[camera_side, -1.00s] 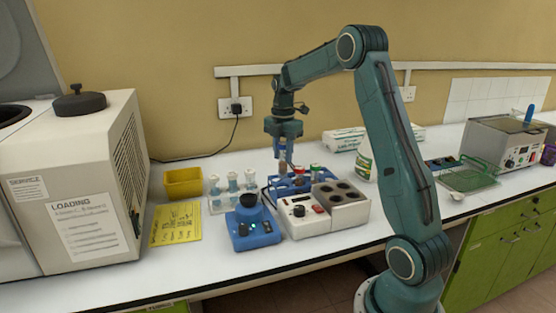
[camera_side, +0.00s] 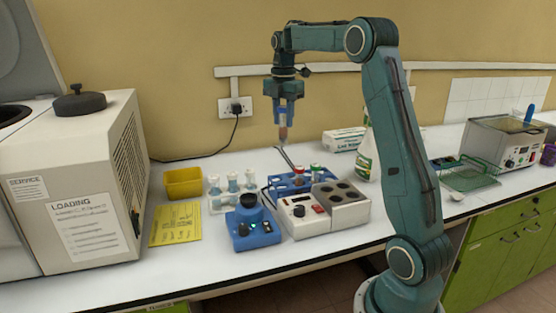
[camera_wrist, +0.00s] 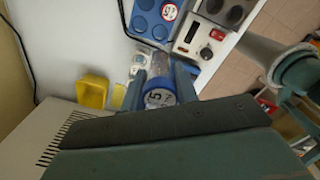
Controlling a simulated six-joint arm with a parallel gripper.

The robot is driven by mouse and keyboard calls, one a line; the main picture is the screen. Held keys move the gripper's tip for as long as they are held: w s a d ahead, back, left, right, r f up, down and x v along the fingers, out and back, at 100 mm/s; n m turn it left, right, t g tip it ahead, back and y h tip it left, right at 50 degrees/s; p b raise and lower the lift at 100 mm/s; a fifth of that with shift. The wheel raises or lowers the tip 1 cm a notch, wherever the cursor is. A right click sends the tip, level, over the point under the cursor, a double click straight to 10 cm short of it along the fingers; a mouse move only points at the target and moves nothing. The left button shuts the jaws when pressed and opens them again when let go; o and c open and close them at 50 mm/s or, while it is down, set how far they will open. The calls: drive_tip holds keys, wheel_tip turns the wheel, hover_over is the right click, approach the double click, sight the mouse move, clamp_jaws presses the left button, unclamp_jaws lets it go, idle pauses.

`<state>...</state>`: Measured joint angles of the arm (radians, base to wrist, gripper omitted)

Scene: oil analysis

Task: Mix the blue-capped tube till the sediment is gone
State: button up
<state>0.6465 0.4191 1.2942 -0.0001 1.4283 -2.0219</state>
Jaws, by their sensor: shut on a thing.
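My gripper (camera_side: 284,112) is shut on a blue-capped tube (camera_side: 283,133) and holds it upright in the air above the blue rack (camera_side: 275,194). The tube's lower end looks brownish; the sediment is too small to judge. A blue mixer (camera_side: 253,237) with a dark cup on top stands in front and to the left of the rack, below the tube.
A white block unit (camera_side: 300,225) with dark wells stands right of the mixer. Several small bottles (camera_side: 232,182) stand left of the rack. A yellow bin (camera_side: 183,183), yellow sheet (camera_side: 175,224) and large beige machine (camera_side: 70,190) are farther left. A white bottle (camera_side: 367,158) stands right.

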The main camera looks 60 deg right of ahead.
drive_tip(key=shift+o, duration=0.9)
drive_tip(key=c, duration=0.3)
drive_tip(key=w+a+n, duration=0.1)
drive_tip(key=a, duration=0.4)
drive_tip(key=w+a+f+n, duration=0.1)
drive_tip(key=a+n, duration=0.1)
drive_tip(key=a, duration=0.3)
drive_tip(key=w+a+f+n, duration=0.1)
drive_tip(key=a, duration=0.4)
drive_tip(key=shift+a+f, duration=0.2)
drive_tip(key=shift+a, duration=0.2)
drive_tip(key=shift+f, duration=0.1)
drive_tip(key=shift+f, duration=4.2)
drive_tip(key=shift+f, duration=0.4)
